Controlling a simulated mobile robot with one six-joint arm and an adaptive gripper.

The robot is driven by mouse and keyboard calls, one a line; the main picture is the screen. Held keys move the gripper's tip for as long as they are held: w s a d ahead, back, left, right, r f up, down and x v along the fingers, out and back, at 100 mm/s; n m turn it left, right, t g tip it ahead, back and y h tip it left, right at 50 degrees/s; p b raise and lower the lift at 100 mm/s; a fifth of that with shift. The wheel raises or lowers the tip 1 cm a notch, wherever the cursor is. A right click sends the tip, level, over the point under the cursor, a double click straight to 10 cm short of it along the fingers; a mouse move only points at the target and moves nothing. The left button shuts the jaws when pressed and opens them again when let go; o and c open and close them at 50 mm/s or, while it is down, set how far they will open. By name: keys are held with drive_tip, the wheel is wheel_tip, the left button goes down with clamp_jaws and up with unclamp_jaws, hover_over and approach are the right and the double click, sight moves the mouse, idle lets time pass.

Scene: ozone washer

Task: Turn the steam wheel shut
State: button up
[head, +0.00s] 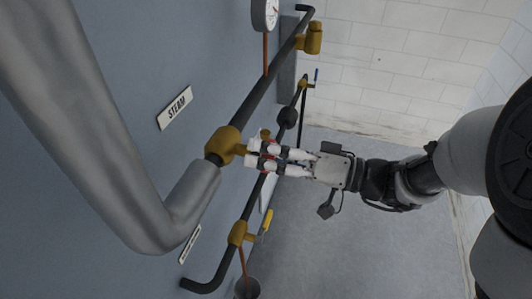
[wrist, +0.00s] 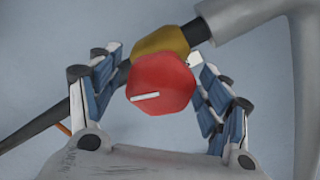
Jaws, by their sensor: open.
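The red steam wheel (wrist: 160,84) shows in the wrist view, a rounded many-sided knob with a white mark at its lower left. It sits in front of a brass valve body (wrist: 163,41) on a dark pipe. The same brass valve body (head: 225,144) is in the head view near the STEAM label (head: 175,108). My gripper (wrist: 154,58) is open, with one finger to each side of the wheel and gaps showing between. In the head view my gripper (head: 251,154) reaches the valve from the right, and its fingers mostly hide the wheel.
A thick grey pipe (head: 105,130) runs down the wall at left and bends into the valve. A gauge (head: 265,15) and another brass valve (head: 313,38) are above. A lower pipe carries a yellow handle (head: 267,221). The floor (head: 330,240) beneath my arm is mostly clear.

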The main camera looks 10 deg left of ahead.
drive_tip(key=c, duration=1.1)
drive_tip(key=shift+m, duration=0.3)
